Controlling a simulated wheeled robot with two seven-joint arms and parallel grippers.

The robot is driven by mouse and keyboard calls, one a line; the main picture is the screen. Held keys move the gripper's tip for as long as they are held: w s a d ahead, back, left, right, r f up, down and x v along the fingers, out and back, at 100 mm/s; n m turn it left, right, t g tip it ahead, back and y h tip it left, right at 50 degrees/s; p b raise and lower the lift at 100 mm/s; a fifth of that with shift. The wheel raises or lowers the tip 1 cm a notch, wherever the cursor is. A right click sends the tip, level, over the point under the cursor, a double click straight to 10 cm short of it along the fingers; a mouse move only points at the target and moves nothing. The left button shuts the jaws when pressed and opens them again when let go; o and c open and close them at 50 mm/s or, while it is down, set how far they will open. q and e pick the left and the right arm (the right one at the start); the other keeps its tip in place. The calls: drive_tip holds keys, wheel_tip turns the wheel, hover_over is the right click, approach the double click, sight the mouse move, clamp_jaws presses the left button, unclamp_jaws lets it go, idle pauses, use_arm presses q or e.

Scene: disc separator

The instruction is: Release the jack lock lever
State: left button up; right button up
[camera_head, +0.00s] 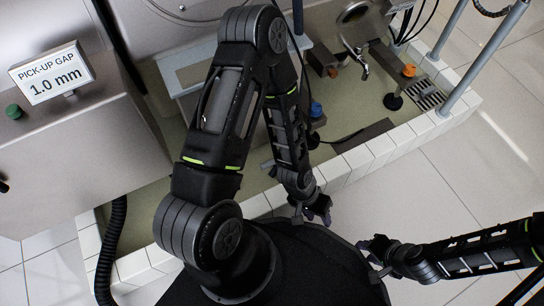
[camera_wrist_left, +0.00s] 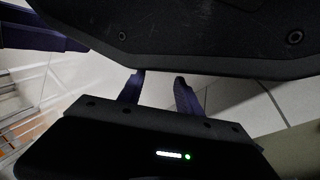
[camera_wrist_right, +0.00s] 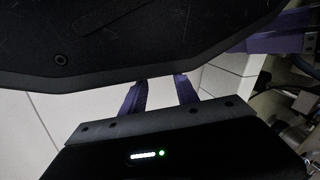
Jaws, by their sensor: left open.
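I cannot pick out a jack lock lever for certain in any view. A bent metal handle or tap (camera_head: 360,62) shows at the upper right of the head view, above the green-floored pit. My left gripper (camera_head: 320,212) is open and empty, low beside my own black body, outside the white tiled curb. Its two purple fingers (camera_wrist_left: 160,80) stand apart in the left wrist view. My right gripper (camera_head: 370,248) is to the right, also near my body. Its fingers (camera_wrist_right: 160,82) show a gap with nothing between them. Both grippers are well away from the machine. My left arm hides part of the pit.
A white tiled curb (camera_head: 375,150) rims the pit (camera_head: 345,110). An orange knob (camera_head: 409,70) and a blue knob (camera_head: 316,109) stand inside it. A sign reading "PICK-UP GAP 1.0 mm" (camera_head: 52,75) sits on a grey cabinet (camera_head: 70,150). Grey posts (camera_head: 485,55) stand right. Floor at right is clear.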

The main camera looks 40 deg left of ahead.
use_arm(q)
wheel_tip(320, 180, up, 5)
drive_tip(key=w+m+g+p, duration=0.2)
drive_tip(key=m+p, duration=0.1)
drive_tip(key=p, duration=0.2)
drive_tip(key=m+g+y+p, duration=0.2)
drive_tip(key=m+y+p, duration=0.1)
drive_tip(key=y+p, duration=0.4)
approach(270, 162)
drive_tip(key=f+y+b, duration=0.1)
drive_tip(key=shift+s+d+f, duration=0.1)
drive_tip(key=shift+s+d, duration=0.05)
drive_tip(key=shift+d, duration=0.3)
use_arm(e)
wheel_tip(270, 162, up, 12)
drive_tip(key=s+a, duration=0.1)
drive_tip(key=s, duration=0.1)
drive_tip(key=shift+s+r+g, duration=0.25)
drive_tip(key=shift+s+g, duration=0.05)
drive_tip(key=shift+g, duration=0.1)
